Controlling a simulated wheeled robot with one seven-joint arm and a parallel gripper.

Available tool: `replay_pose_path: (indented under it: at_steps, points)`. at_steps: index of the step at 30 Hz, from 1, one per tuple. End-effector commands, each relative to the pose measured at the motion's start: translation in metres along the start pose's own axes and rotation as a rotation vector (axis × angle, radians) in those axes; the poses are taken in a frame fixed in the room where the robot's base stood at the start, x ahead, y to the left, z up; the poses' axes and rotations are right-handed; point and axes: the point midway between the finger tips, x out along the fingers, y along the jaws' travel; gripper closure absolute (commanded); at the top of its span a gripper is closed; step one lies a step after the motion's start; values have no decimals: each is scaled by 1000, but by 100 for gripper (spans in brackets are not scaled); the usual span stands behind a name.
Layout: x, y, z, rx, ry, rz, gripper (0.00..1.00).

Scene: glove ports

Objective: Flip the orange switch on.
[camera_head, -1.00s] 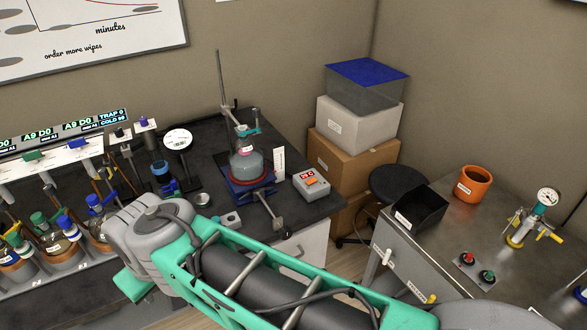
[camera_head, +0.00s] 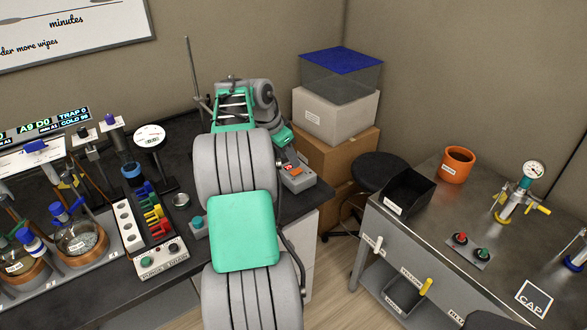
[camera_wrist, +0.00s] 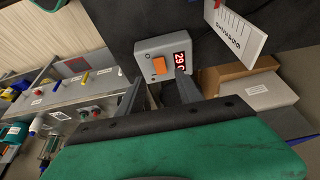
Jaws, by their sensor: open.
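The orange switch (camera_wrist: 159,66) is a rocker on the face of a small grey box (camera_wrist: 150,48). A red lit display (camera_wrist: 180,62) reads about 29 C beside it. In the head view the box (camera_head: 303,184) sits near the bench's right edge, partly hidden by my arm. My gripper (camera_wrist: 158,80) is open and empty. Its two dark fingers point at the box's near edge, with the switch roughly between and just beyond them. I cannot tell whether a finger touches the box. Which way the rocker is tipped is too small to tell.
Cardboard boxes (camera_head: 328,160) and a black stool (camera_head: 378,170) are right of the bench. A steel table (camera_head: 450,210) with a black bin (camera_head: 408,193) is further right. My arm hides the hotplate area.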

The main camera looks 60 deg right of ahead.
Motion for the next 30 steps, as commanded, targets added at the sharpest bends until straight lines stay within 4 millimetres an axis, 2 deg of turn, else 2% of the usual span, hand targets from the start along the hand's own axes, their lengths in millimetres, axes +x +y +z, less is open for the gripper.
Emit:
replay_pose_path:
  at_steps: [3,7,11,17,30]
  points:
    - [25,1,0,-2,-1,3,58]
    - [45,1,0,-2,0,1,58]
    - [54,0,0,-4,0,-1,58]
    - [55,-1,1,-5,0,-2,58]
    - [55,-1,1,-5,0,-3,93]
